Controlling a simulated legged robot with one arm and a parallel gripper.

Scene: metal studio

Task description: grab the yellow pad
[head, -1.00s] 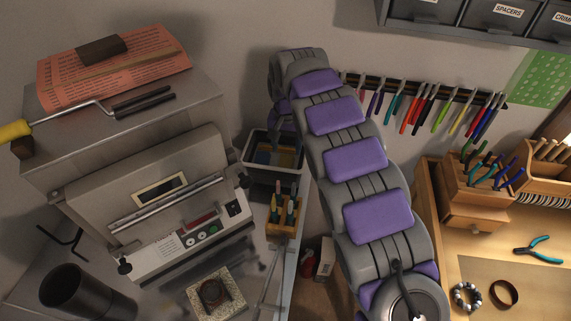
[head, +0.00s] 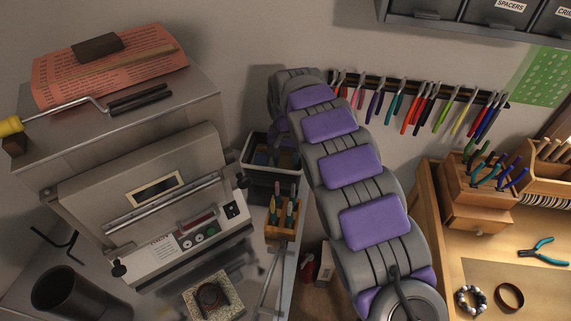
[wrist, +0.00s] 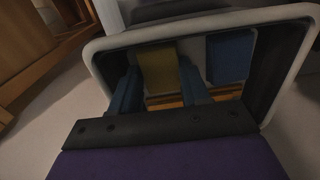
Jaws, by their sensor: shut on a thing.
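The yellow pad (wrist: 158,64) stands in the dark bin in the wrist view, between the two blue fingers of my gripper (wrist: 158,76). The fingers are shut on the pad, inside the bin's rim. A blue pad (wrist: 230,57) is beside it on the right, apart from the fingers. In the head view the bin (head: 268,179) is left of my arm. My gripper and the yellow pad are hard to make out there, as the far end of my arm covers part of the bin.
A small wooden tool holder (head: 282,224) stands just in front of the bin. A grey metal machine (head: 150,190) is to the left. A rack of colourful pliers (head: 420,100) hangs on the wall to the right, above a wooden workbench (head: 500,270).

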